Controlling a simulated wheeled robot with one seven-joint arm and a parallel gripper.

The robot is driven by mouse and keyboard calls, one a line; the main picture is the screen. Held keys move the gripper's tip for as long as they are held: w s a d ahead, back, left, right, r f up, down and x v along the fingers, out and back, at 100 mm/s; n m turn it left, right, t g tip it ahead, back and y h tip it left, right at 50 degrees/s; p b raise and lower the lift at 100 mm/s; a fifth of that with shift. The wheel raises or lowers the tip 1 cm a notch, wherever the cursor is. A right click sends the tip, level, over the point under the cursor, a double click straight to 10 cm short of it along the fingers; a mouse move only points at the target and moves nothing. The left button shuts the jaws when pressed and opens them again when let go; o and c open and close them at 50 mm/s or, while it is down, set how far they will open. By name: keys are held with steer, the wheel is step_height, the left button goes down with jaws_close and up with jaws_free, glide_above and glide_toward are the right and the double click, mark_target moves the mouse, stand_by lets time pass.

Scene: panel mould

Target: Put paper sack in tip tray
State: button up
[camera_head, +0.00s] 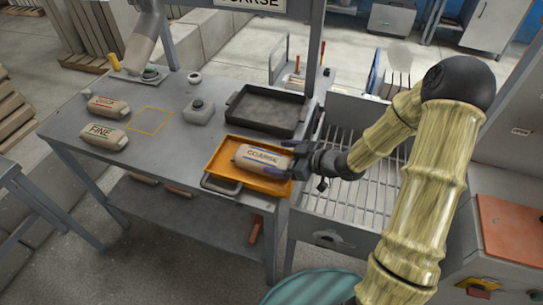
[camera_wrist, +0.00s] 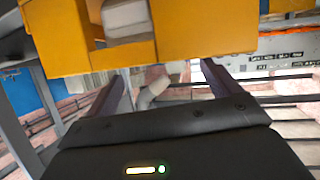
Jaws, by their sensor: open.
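A tan paper sack labelled COARSE (camera_head: 262,157) lies on its side in the orange tray (camera_head: 222,181) at the front right of the grey bench. My gripper (camera_head: 296,158) is at the tray's right edge, by the right end of the sack. It is open, and I cannot tell whether it touches the sack. In the wrist view, the gripper's fingers (camera_wrist: 160,82) are spread with nothing held between them. The orange tray (camera_wrist: 185,35) fills the top there, and a small pale patch, perhaps the sack (camera_wrist: 126,18), shows in its cut-out.
A black tray (camera_head: 265,110) lies behind the orange one. A FINE sack (camera_head: 103,136) and a red-marked sack (camera_head: 108,106) lie at the bench's left. A slatted metal rack (camera_head: 345,190) stands to the right. Bare bench top lies left of the orange tray.

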steer(key=v, duration=0.7)
steer(key=shift+s+d+r, duration=0.2)
steer(key=d+m+h, duration=0.6)
steer(key=d+h, duration=0.1)
steer(key=h, duration=0.3)
steer(key=s+r+m+g+h, duration=0.1)
steer(key=s+m+g, duration=0.1)
steer(key=s, duration=0.4)
steer(key=s+a+r+m+g, duration=0.1)
steer(key=s+r+m+g, duration=0.1)
steer(key=s+m, duration=0.2)
steer(key=s, duration=0.3)
steer(key=shift+r+m+h, duration=0.3)
steer(key=shift+m+h, duration=0.1)
